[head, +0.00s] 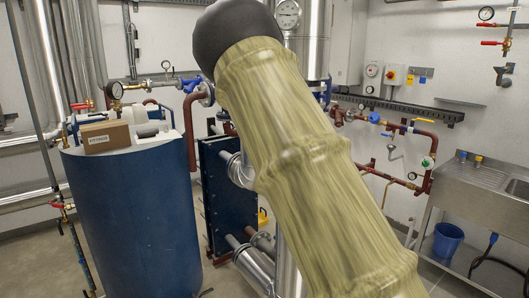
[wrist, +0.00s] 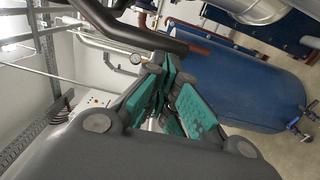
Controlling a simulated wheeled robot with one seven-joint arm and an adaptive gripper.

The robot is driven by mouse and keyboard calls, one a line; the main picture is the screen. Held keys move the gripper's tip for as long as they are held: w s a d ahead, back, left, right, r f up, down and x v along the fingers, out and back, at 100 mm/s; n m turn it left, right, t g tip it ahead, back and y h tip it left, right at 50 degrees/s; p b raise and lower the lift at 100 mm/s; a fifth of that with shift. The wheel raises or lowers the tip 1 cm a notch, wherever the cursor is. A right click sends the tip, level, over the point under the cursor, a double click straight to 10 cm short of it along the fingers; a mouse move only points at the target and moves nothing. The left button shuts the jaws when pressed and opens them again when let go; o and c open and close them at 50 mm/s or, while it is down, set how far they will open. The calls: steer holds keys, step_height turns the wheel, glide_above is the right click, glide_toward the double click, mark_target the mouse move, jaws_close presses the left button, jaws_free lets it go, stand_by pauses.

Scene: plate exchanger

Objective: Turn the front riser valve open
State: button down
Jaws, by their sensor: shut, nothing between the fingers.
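My gripper (wrist: 166,78) shows in the wrist view with its teal-padded fingers closed and nothing between them. It is out of sight in the head view, where my own sleeved arm covers the middle. I cannot tell which valve is the front riser valve. In the head view, a blue-handled valve (head: 190,84) sits on the pipe above the blue tank, and a red-handled valve (head: 68,206) is on the thin pipe at left. Red-handled valves (head: 493,43) are also on the right wall. No valve is seen touching my gripper.
The blue tank (head: 125,225) carries a cardboard box (head: 106,136); a blue tank also fills the right of the wrist view (wrist: 235,85). The dark blue plate exchanger (head: 217,190) stands behind my arm. A steel sink (head: 490,185) and bucket (head: 447,241) are at right.

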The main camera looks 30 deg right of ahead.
steer(key=s+d+b, duration=0.1)
steer(key=s+b, duration=0.1)
steer(key=s, duration=0.7)
steer(key=shift+s+b, duration=0.4)
steer(key=s+a+f+m+g+h, duration=0.1)
steer(key=s+a+f+m+g, duration=0.25)
steer(key=f, duration=0.95)
steer(key=s+a+f+m+g+h, duration=0.1)
steer(key=s+a+f+m+g, duration=0.2)
steer(key=f, duration=1.1)
steer(key=s+a+f+m+g+h, duration=0.1)
steer(key=s+a+f+m, duration=0.3)
steer(key=f, duration=0.9)
steer(key=s+a+f+m+g, duration=0.3)
steer(key=s+a+f, duration=0.2)
steer(key=s, duration=0.6)
steer(key=s+a+f+m+g+y, duration=0.1)
steer(key=s+a+f+m+g, duration=0.2)
steer(key=s+a+f, duration=0.3)
steer(key=s+a+f+m+g, duration=0.3)
steer(key=s+a+f+g, duration=0.2)
steer(key=s+f, duration=0.6)
steer(key=s+a, duration=0.1)
steer(key=s, duration=0.3)
steer(key=shift+s+a+f+y, duration=0.2)
steer(key=shift+s+y, duration=0.1)
steer(key=shift+s, duration=0.1)
